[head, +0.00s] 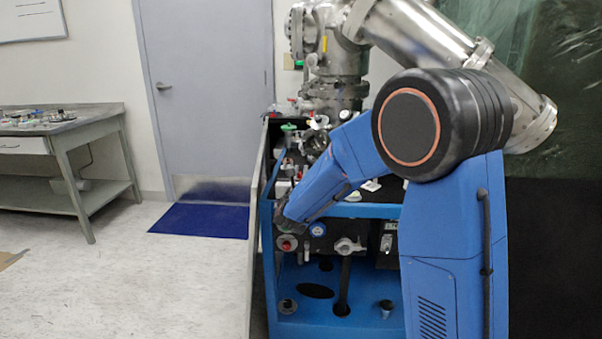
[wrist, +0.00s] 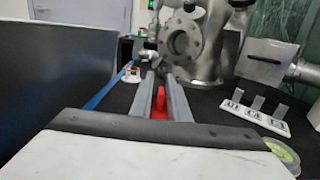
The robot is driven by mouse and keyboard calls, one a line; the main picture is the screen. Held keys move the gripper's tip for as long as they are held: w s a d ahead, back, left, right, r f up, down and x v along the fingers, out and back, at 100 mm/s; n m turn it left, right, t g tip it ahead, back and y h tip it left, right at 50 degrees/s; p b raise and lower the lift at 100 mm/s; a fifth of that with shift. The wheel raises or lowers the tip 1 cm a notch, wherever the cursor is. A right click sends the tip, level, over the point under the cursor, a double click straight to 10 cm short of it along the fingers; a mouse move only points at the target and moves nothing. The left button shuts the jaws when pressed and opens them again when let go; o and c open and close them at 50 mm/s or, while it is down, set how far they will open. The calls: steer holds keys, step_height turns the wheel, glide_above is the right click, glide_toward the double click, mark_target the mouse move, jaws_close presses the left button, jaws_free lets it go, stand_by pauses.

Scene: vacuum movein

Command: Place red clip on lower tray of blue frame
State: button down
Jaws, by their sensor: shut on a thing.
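In the wrist view my gripper (wrist: 160,82) is shut on a red clip (wrist: 159,103), which shows as a narrow red piece between the two grey fingers. The blue frame (head: 383,211) stands in front of me in the head view, with my blue arm reaching over it. Its lower tray (head: 343,323) shows below, with a dark oval hole and small round parts on it. In the head view the fingers and the clip are hidden or too small to tell. In the wrist view the fingers point over a black surface (wrist: 205,100).
Steel vacuum pipes (head: 337,50) rise above the frame; a round flange port (wrist: 183,42) lies just beyond my fingers. A white block with upright tabs (wrist: 256,117) is at right. Open floor (head: 150,290) lies left of the frame, before a grey door (head: 207,90) and a workbench (head: 75,130).

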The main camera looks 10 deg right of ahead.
steer(key=shift+f, duration=0.15)
steer(key=c, duration=1.7)
jaws_free()
